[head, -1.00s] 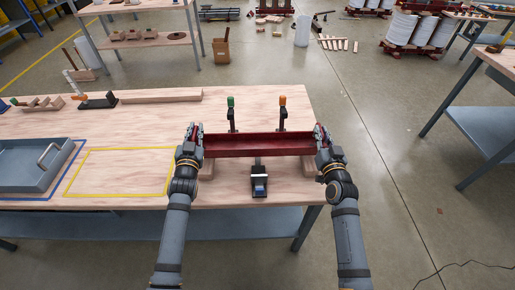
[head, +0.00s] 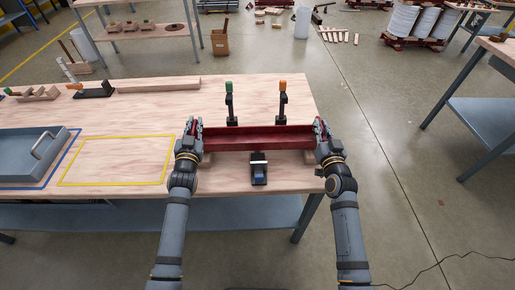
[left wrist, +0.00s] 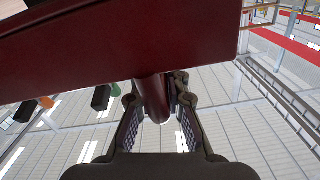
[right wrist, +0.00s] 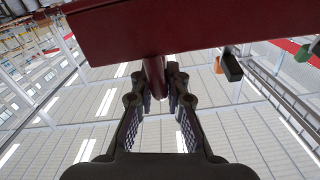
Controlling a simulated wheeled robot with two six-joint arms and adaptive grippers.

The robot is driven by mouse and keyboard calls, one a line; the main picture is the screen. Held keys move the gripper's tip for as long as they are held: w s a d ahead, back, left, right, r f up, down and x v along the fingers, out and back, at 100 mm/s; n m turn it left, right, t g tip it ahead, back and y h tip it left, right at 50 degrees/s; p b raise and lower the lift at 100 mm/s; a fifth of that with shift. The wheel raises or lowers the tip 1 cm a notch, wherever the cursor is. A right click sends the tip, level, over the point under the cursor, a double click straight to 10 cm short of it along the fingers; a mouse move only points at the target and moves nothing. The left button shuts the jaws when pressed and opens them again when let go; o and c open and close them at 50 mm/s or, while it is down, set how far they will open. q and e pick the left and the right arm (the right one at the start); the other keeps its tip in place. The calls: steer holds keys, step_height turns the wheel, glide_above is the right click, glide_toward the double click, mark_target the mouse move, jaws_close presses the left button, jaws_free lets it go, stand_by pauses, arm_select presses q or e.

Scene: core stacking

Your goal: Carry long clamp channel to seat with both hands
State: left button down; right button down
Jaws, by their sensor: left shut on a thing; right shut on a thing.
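The long clamp channel (head: 258,138) is a dark red bar lying level across the right part of the wooden bench, held at both ends. My left gripper (head: 190,133) is shut on its left end, on a round red peg (left wrist: 153,97) in the left wrist view. My right gripper (head: 321,131) is shut on the right end, on a similar peg (right wrist: 155,75) in the right wrist view. Wooden blocks (head: 309,157) show under the channel's ends. Whether the channel touches them cannot be told. The underside is hidden in the head view.
Two upright clamps, with a green handle (head: 229,87) and an orange handle (head: 283,86), stand behind the channel. A black and blue clamp (head: 259,171) stands in front. A yellow outlined area (head: 118,160) is empty. A grey tray (head: 30,155) lies left.

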arm_select(q)
steer(key=shift+f+b, duration=0.55)
steer(key=shift+f, duration=0.1)
arm_select(e)
steer(key=shift+d+f, duration=0.1)
steer(key=shift+f, duration=0.35)
arm_select(q)
steer(key=c, duration=1.7)
jaws_free()
steer(key=shift+s, duration=0.1)
arm_select(e)
steer(key=c, duration=1.7)
jaws_free()
arm_select(q)
steer(key=o, duration=0.4)
steer(key=shift+s+r, duration=0.1)
steer(key=shift+c, duration=0.2)
arm_select(e)
steer(key=o, duration=0.3)
steer(key=shift+s, duration=0.2)
steer(key=shift+o, duration=0.2)
steer(key=shift+w+f, duration=0.1)
arm_select(q)
steer(key=s, duration=1.2)
steer(key=shift+d, duration=0.4)
arm_select(e)
steer(key=s, duration=1.2)
steer(key=shift+d, duration=0.3)
steer(key=shift+s+f, duration=0.1)
steer(key=shift+s, duration=0.05)
